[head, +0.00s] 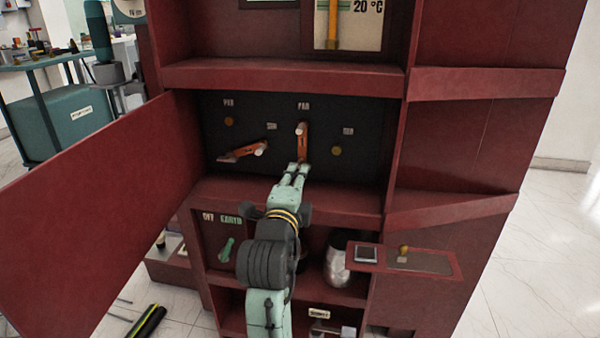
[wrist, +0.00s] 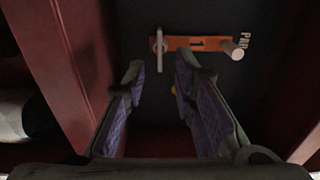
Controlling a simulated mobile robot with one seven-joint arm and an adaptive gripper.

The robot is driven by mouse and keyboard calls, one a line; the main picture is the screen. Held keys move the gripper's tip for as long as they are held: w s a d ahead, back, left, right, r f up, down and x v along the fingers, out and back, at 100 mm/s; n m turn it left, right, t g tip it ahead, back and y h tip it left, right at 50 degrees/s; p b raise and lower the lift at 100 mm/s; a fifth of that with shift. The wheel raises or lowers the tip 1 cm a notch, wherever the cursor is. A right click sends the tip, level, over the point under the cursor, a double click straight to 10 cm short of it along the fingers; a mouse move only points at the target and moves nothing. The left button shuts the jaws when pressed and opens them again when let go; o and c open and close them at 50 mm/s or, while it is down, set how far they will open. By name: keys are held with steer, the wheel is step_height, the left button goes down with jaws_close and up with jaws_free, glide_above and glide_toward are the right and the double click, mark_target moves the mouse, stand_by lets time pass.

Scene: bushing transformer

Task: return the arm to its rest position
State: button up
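My arm (head: 268,265) reaches up from the bottom of the head view into the open compartment of a dark red cabinet. My gripper (head: 298,168) is just below and in front of an upright orange lever (head: 303,140) with a white knob. In the wrist view my gripper (wrist: 160,75) has its two fingers apart with nothing between them. The orange lever (wrist: 190,43) lies beyond the fingertips there, apart from them as far as I can tell.
A second orange lever (head: 243,151) points left on the dark panel. The open red door (head: 95,200) stands left of my arm. Shelf edges (head: 290,76) lie above and below the compartment. A metal canister (head: 337,262) and a small red tray (head: 425,262) are right of my arm.

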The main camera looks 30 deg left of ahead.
steer(key=shift+v, duration=1.15)
